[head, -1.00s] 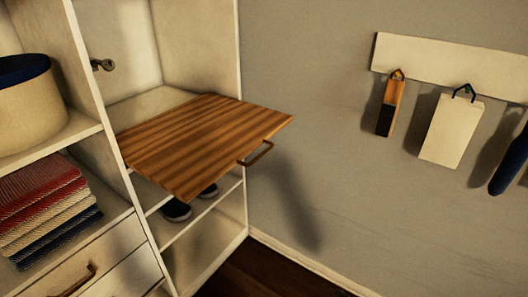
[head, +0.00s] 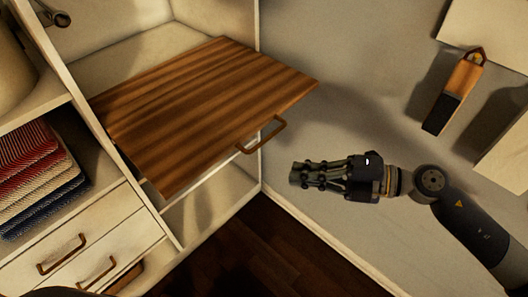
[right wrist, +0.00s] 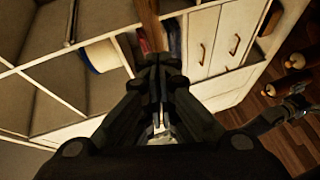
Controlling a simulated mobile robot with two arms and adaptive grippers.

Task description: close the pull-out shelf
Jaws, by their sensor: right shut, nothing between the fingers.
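The pull-out shelf (head: 205,105) is a striped brown wooden board that sticks out of the white cabinet in the head view. Its bar handle (head: 263,135) is on the front edge, facing right. In the right wrist view a narrow strip of brown wood (right wrist: 149,22), likely the shelf, shows beyond the fingertips. My right gripper (head: 300,174) is shut and empty. In the head view it appears below and to the right of the handle, with a gap between them, its fingers pointing left.
The white cabinet has drawers (head: 95,245) at lower left and folded cloths (head: 40,180) on a shelf. A round bin (right wrist: 101,56) shows in the right wrist view. Dark floor (head: 270,250) is open below.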

